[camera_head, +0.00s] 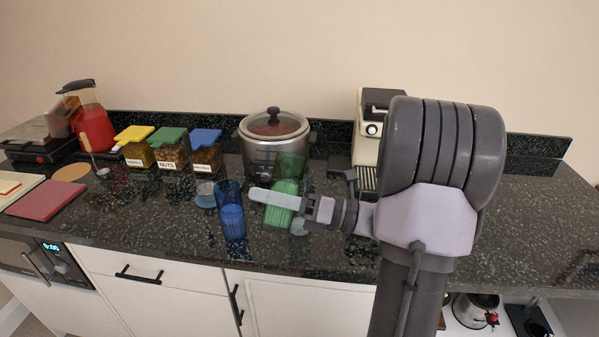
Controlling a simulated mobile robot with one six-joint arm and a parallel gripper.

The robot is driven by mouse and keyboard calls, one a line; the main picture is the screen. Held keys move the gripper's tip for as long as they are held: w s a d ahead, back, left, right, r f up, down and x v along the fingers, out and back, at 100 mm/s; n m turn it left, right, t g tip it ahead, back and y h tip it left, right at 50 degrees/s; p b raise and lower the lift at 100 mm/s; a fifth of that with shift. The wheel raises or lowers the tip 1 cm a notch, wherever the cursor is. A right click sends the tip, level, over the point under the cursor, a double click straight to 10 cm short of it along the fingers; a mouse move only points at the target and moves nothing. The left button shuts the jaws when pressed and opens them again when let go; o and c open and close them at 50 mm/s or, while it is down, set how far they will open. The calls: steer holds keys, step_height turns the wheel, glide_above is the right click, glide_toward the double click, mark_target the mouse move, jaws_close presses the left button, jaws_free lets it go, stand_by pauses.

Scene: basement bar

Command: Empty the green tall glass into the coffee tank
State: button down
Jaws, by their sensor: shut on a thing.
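The green tall glass (290,168) stands roughly upright over the counter, in front of the slow cooker. Its lower part looks brighter and more opaque, as if it holds liquid. My gripper (272,198) reaches in from the right and is shut on the green tall glass; a pale finger crosses in front of it. I cannot tell whether the glass base touches the counter. The cream and black coffee machine (367,143) stands against the back wall to the right. My arm hides its right part, and I cannot make out its tank clearly.
A blue tall glass (231,215) stands just left of the green one, near the front edge. A slow cooker (273,143) stands behind. Lidded jars (171,150), a red blender (92,125) and boards (46,199) are on the left. The counter's right end (540,225) is clear.

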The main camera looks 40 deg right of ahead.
mark_target(280, 177)
steer(key=shift+r+m+p, duration=0.35)
steer(key=shift+r+m, duration=0.05)
steer(key=shift+r, duration=0.05)
steer(key=shift+s+a+f+m+t, duration=0.1)
steer(key=shift+m+t, duration=0.05)
steer(key=shift+m, duration=0.4)
steer(key=shift+a+f+m+t, duration=0.1)
steer(key=shift+m+t, duration=0.05)
steer(key=shift+m, duration=0.4)
steer(key=shift+r+m+p, duration=0.6)
steer(key=shift+m+p, duration=0.05)
steer(key=shift+m, duration=0.05)
steer(key=shift+r+m+t+h+p, duration=0.6)
steer(key=shift+r+m+p, duration=0.45)
steer(key=shift+m, duration=0.45)
steer(key=shift+w+d+r+m+t+h+p, duration=0.1)
steer(key=shift+d+r+m+t+h+p, duration=0.15)
steer(key=shift+m+p, duration=0.65)
steer(key=shift+w+d+r+m+t+h+p, duration=0.1)
steer(key=shift+d+r+m+p, duration=0.2)
steer(key=shift+p, duration=1.15)
steer(key=shift+w+m+h+p, duration=0.1)
steer(key=shift+m+h+p, duration=0.15)
steer(key=shift+m+p, duration=1.05)
steer(key=shift+d+r+t+p, duration=0.15)
steer(key=shift+t+p, duration=0.1)
steer(key=shift+p, duration=0.45)
